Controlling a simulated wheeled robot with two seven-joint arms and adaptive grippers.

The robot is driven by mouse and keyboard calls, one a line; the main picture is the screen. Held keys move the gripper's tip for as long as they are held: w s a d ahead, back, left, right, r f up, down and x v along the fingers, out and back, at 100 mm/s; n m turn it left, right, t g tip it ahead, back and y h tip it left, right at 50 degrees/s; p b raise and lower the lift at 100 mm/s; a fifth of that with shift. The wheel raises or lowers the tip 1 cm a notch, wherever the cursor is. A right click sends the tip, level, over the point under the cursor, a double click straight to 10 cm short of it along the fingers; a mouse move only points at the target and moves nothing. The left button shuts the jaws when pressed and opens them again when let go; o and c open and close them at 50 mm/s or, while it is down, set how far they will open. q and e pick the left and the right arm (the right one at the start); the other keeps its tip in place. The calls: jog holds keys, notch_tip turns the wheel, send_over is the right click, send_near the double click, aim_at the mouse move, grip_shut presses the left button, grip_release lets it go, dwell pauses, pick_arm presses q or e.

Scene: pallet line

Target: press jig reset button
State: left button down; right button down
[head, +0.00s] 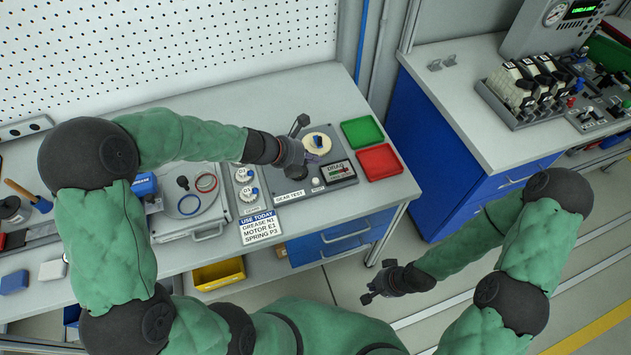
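The gear test jig (345,183) is a dark grey panel on the bench with a label reading GEAR TEST. It carries a cream round disc (319,141), a small drag gauge (338,169) and a small pale round button (316,182) at its front edge. I cannot read a reset label on that button. My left gripper (302,147) is over the jig's left part, beside the disc, with its fingers spread and nothing seen between them. It is behind and left of the pale button. My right gripper (379,282) is open and empty over the floor in front of the bench.
A green tray (362,132) and a red tray (380,162) lie right of the jig. A panel with knobs (245,176) and a round fixture (190,205) stand left of it. A yellow bin (218,275) sits below. A blue cabinet (440,150) stands right, across a gap.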

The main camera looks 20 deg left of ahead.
pick_arm(q)
jog(key=b, duration=0.5)
send_over(313, 181)
notch_tip(313, 181, down, 6)
jog(key=shift+w+r, duration=0.1)
jog(key=shift+f+b, duration=0.8)
jog(key=shift+f, duration=0.15)
dwell(0.4)
jog(key=shift+f, duration=0.3)
jog(key=shift+f+b, duration=0.5)
jog(key=shift+b, duration=0.1)
dwell(0.6)
dwell(0.4)
jog(key=shift+r+p, duration=0.95)
jog(key=shift+p, duration=0.1)
